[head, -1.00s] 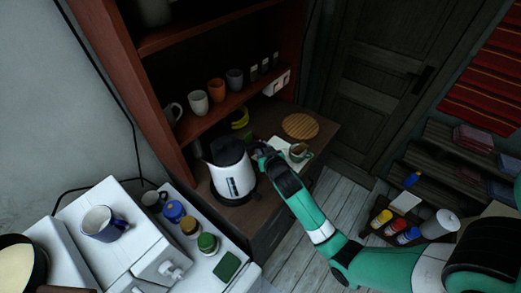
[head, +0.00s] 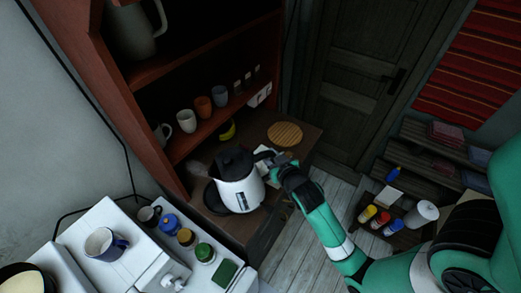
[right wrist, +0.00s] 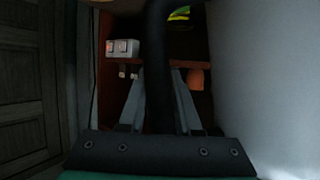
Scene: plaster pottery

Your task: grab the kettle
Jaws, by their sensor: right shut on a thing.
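The white kettle (head: 239,194) with a black lid and handle is in the middle of the head view, above the brown counter. It sits off to the right of its dark round base (head: 211,197) and looks lifted and slightly tilted. My right gripper (head: 279,161) is at the kettle's right side, shut on its handle. In the right wrist view the black handle (right wrist: 158,50) runs between the two grey fingers of my right gripper (right wrist: 158,85). My left gripper is not in view.
A round wooden board (head: 285,134) lies on the counter behind the gripper. Cups, including an orange cup (head: 203,106), stand on the shelf above. A white worktop at lower left holds a blue-and-white mug (head: 103,243) and several jars.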

